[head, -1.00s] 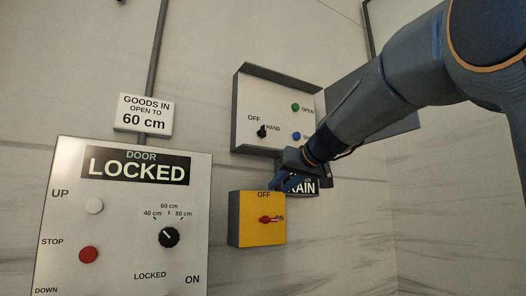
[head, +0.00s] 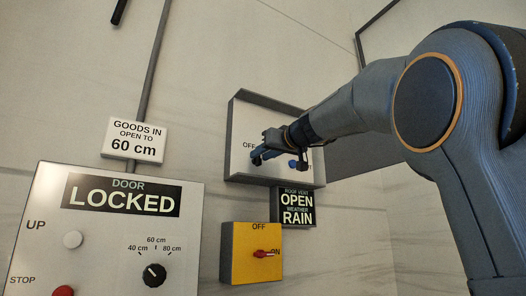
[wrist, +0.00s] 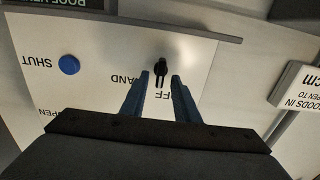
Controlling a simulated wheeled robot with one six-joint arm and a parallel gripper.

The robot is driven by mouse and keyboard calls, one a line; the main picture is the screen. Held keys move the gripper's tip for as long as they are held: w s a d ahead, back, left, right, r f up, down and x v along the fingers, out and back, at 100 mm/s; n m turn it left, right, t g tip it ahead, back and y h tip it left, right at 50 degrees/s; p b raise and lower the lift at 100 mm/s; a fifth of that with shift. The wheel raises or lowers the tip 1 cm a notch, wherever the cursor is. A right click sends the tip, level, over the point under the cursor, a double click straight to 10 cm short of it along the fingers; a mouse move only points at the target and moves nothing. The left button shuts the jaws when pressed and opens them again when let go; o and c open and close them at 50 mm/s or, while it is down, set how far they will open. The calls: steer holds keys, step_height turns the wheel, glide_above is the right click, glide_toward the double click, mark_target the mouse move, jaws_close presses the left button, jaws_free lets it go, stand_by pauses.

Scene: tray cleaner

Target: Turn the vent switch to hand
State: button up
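The vent switch is a small black knob (wrist: 160,68) on a white wall panel (head: 240,122) with OFF and HAND labels. In the wrist view the panel appears upside down, and the knob stands between my fingertips, a little beyond them. My gripper (head: 257,157) is in front of the panel and hides the knob and the HAND label in the head view. In the wrist view my gripper (wrist: 160,76) is open, with one finger on each side of the knob. I cannot tell whether the fingers touch it.
A blue SHUT button (wrist: 68,65) sits beside the knob. Below the panel are a sign (head: 293,207) reading roof vent OPEN, weather RAIN, and a yellow box (head: 240,260) with a red switch at ON. A door panel (head: 110,230) reading LOCKED stands at lower left.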

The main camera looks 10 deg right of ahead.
steer(key=shift+w, duration=0.15)
jaws_close()
steer(key=shift+m, duration=0.3)
steer(key=m, duration=0.2)
steer(key=m+b, duration=0.1)
steer(key=m, duration=0.2)
steer(key=shift+w+d+f+m, duration=0.1)
steer(key=shift+d+m, duration=0.2)
steer(key=m, duration=0.5)
steer(key=shift+d+f+m, duration=0.15)
steer(key=shift+m, duration=0.15)
stand_by(0.3)
